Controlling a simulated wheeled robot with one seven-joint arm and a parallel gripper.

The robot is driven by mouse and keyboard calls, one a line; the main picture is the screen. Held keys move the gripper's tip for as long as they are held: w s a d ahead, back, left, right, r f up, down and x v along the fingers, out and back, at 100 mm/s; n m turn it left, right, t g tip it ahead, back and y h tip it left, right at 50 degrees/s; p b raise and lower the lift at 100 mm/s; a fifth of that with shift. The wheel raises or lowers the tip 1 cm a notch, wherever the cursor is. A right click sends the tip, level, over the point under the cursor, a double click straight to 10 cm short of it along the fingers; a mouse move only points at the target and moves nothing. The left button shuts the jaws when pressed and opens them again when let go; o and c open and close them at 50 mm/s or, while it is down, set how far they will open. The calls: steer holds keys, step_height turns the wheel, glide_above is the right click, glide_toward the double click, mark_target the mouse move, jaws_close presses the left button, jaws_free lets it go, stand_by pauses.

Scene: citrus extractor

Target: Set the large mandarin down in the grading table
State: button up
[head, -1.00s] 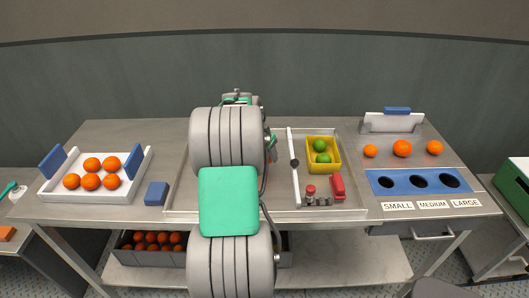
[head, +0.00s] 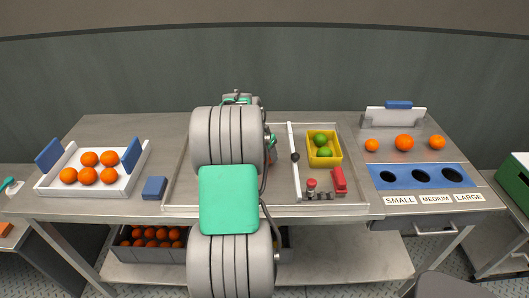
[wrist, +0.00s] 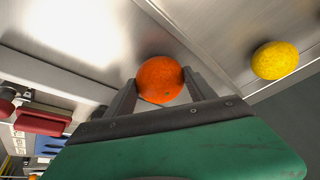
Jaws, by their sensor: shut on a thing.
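My gripper (wrist: 159,82) is shut on an orange mandarin (wrist: 160,78), with one finger on each side of it, in the wrist view. The steel surface of the table lies behind the fruit; I cannot tell whether the fruit touches it. Three mandarins (head: 404,142) sit in a row behind that panel.
A yellow lemon (wrist: 276,60) lies near the held fruit. A yellow basket (head: 334,160) holds green limes, beside a white bar (head: 293,165) and a red clamp-like part (head: 339,180). A white crate (head: 125,183) of mandarins stands left, next to a blue block (head: 154,188).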

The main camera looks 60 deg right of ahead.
steer(key=o, duration=1.6)
steer(key=v, duration=0.8)
steer(key=shift+b, duration=0.45)
